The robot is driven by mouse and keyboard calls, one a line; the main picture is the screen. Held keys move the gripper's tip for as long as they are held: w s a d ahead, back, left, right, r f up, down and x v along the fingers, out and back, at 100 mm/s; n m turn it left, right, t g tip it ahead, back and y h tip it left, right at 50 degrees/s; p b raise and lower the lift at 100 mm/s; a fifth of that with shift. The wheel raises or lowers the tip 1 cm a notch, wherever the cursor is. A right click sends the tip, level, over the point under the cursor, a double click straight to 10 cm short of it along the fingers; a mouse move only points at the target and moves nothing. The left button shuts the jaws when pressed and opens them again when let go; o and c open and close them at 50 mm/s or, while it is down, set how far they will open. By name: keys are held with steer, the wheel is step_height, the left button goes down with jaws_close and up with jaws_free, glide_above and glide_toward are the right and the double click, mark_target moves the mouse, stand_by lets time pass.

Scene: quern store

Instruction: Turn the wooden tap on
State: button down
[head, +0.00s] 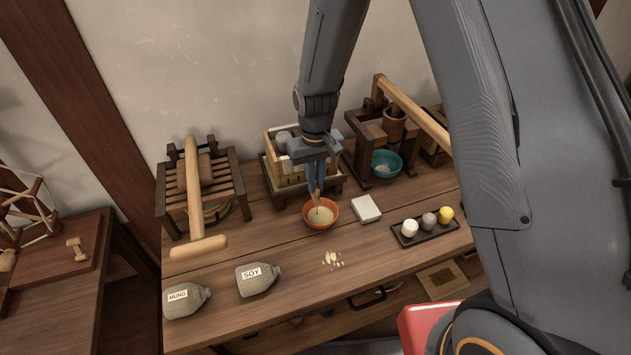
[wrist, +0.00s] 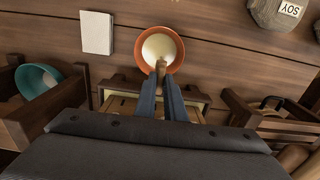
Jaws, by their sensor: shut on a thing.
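The wooden tap (head: 317,197) is a small brown piece at the front of a wooden box (head: 270,160) on a dark stand; it also shows between my fingertips in the wrist view (wrist: 161,66). My gripper (head: 316,188) points down with its blue fingers shut on the tap. Its fingertips (wrist: 160,78) hide part of the tap, so its exact turn is hard to tell. An orange bowl (head: 333,210) holding pale liquid stands just below the tap. In the wrist view the bowl (wrist: 140,41) lies just beyond my fingertips.
A white block (head: 366,209) lies right of the bowl, near a dark tray (head: 425,237) with several small cups. Wooden presses stand left (head: 165,205) and right (head: 360,160), with a teal bowl (head: 385,162). SOY (head: 258,280) and MUNG (head: 187,301) sacks and pale crumbs (head: 333,259) lie in front.

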mark_target(316, 185)
steer(key=c, duration=1.8)
jaws_free()
steer(key=shift+c, duration=0.2)
steer(key=shift+r, duration=0.1)
steer(key=shift+r+b, duration=0.9)
steer(key=shift+r, duration=2.9)
steer(key=shift+d, duration=0.1)
